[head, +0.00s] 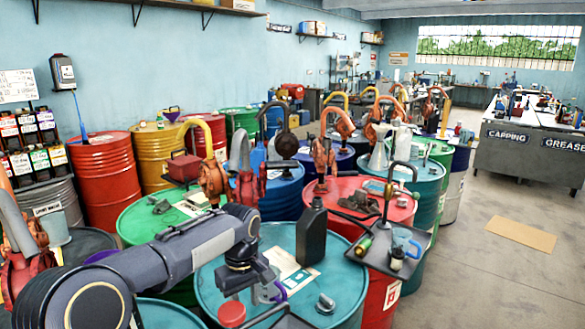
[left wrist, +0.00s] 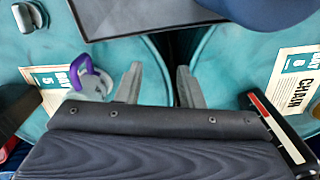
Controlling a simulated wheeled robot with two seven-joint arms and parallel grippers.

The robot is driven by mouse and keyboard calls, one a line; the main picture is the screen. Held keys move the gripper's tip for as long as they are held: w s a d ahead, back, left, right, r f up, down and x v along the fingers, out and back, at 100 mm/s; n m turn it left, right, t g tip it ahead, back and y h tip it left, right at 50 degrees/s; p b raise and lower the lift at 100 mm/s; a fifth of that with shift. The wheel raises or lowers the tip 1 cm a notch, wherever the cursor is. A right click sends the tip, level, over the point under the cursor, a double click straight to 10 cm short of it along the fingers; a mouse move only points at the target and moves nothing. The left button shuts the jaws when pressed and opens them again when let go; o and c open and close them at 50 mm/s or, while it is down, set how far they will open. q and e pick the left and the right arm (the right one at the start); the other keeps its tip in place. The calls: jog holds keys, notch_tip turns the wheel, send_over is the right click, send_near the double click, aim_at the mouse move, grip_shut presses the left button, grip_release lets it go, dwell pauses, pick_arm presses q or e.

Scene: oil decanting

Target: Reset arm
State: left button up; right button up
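My left arm comes in from the left in the head view and reaches over the front teal drum (head: 350,290). Its gripper hangs down near the drum's left part, with the fingers mostly hidden by the wrist. In the left wrist view the two grey fingertips of my left gripper (left wrist: 157,85) are apart with nothing between them. Below the gap is the dark space between two teal drum tops (left wrist: 215,65). My right gripper is not in view.
A black bottle (head: 312,232) stands upright on the front teal drum. A dark tray (head: 372,250) to its right holds a clear blue-handled jug (head: 402,242). Drums with hand pumps crowd around. Free floor (head: 470,285) lies at right, with a tan mat (head: 521,235).

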pick_arm(q)
jog(key=s+a+r+m+t+h, duration=0.1)
jog(key=s+a+r+m, duration=0.15)
jog(key=s+a, duration=0.45)
jog(key=s+a+r+m+t+h, duration=0.15)
jog(key=s+a+r, duration=0.25)
jog(key=s, duration=0.6)
jog(key=s+f+m+t+h, duration=0.1)
jog(key=s+f, duration=0.4)
jog(key=s, duration=1)
jog(key=shift+d+f+m+t, duration=0.3)
jog(key=shift+f+m+t, duration=0.15)
jog(key=shift+t, duration=0.6)
